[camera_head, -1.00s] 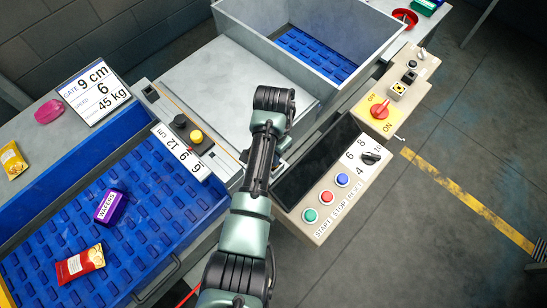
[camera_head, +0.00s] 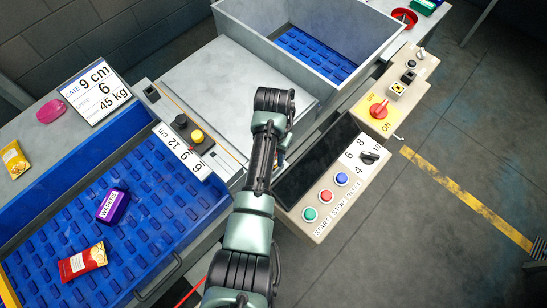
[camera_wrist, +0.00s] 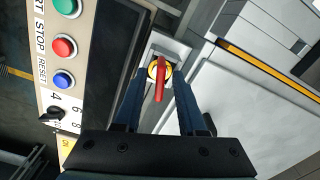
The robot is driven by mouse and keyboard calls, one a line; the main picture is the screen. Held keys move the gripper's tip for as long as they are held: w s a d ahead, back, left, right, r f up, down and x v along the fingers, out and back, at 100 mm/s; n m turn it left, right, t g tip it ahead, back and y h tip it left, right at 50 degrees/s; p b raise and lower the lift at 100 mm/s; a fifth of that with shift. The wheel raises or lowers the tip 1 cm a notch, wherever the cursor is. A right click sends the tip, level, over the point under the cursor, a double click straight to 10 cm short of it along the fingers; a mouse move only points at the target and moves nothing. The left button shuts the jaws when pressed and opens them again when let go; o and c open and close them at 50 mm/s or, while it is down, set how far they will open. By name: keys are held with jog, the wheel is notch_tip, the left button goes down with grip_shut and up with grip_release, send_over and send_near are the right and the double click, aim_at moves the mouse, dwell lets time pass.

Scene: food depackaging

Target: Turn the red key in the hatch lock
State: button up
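The red key (camera_wrist: 160,84) sits in a round yellow lock on a light plate in the wrist view. It points toward the bottom of that picture. My gripper (camera_wrist: 158,82) is open, with one dark blue finger on each side of the key. A gap shows between the key and each finger, so I see no grip on it. Whether the tips reach down to the key's height I cannot tell. In the head view my arm hides the key and most of the gripper.
Next to the lock stands a control panel with green (camera_head: 310,214), red (camera_head: 326,195) and blue (camera_head: 341,179) buttons and a black dial (camera_head: 369,158). A pale hatch cover (camera_head: 215,85) lies on the other side. A red rotary switch (camera_head: 379,112) is farther right.

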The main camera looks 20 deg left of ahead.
notch_tip(320, 180, up, 7)
jog(key=p, duration=0.7)
dwell(0.3)
dwell(0.4)
